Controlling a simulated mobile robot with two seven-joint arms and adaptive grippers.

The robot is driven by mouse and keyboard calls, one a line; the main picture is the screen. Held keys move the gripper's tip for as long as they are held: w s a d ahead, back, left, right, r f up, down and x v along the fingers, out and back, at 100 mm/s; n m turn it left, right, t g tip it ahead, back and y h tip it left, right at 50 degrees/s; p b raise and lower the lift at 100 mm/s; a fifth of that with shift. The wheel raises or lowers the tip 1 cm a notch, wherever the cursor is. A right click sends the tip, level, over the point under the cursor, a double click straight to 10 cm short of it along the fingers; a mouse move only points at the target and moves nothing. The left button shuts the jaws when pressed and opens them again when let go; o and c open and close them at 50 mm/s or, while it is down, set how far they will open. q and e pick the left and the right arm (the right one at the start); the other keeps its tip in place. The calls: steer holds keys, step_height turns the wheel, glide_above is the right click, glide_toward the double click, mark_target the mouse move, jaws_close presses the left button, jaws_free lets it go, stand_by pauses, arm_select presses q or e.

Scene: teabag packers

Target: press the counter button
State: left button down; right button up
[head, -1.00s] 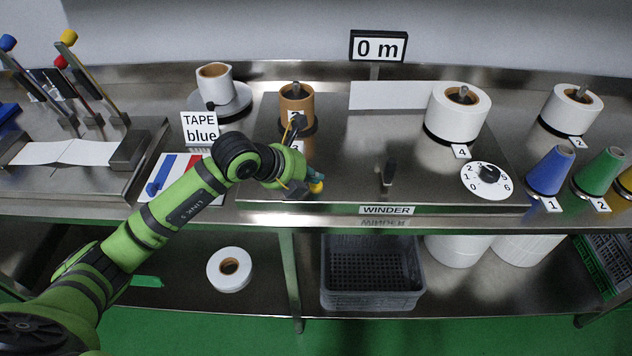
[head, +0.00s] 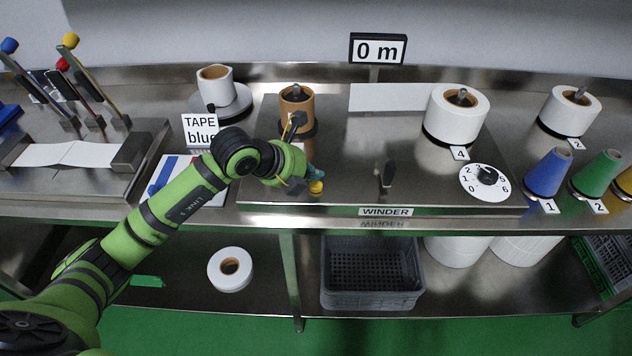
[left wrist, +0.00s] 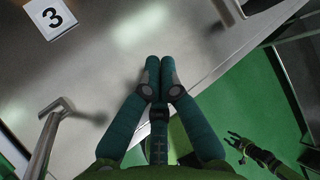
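The yellow button (head: 316,187) sits near the front edge of the winder plate, in the head view. My left gripper (head: 317,173) is right by it, with its teal fingertips just behind or above it in the picture. I cannot tell whether they touch. In the left wrist view the left gripper (left wrist: 160,62) is shut, its fingertips together with nothing between them, and the button does not show. The counter display (head: 378,48) reads 0 m. My right gripper (left wrist: 236,143) shows small in the left wrist view, over the green floor, with its fingers spread.
The winder plate (head: 350,140) carries a brown core (head: 296,104) behind my left gripper, a dark lever (head: 387,174), a white roll (head: 456,112) and a numbered dial (head: 485,182). A grey crate (head: 371,272) stands on the shelf below.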

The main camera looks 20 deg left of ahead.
mark_target(313, 185)
arm_select(q)
steer(key=shift+r+p, duration=1.7)
steer(key=shift+r, duration=0.9)
steer(key=shift+f, duration=0.1)
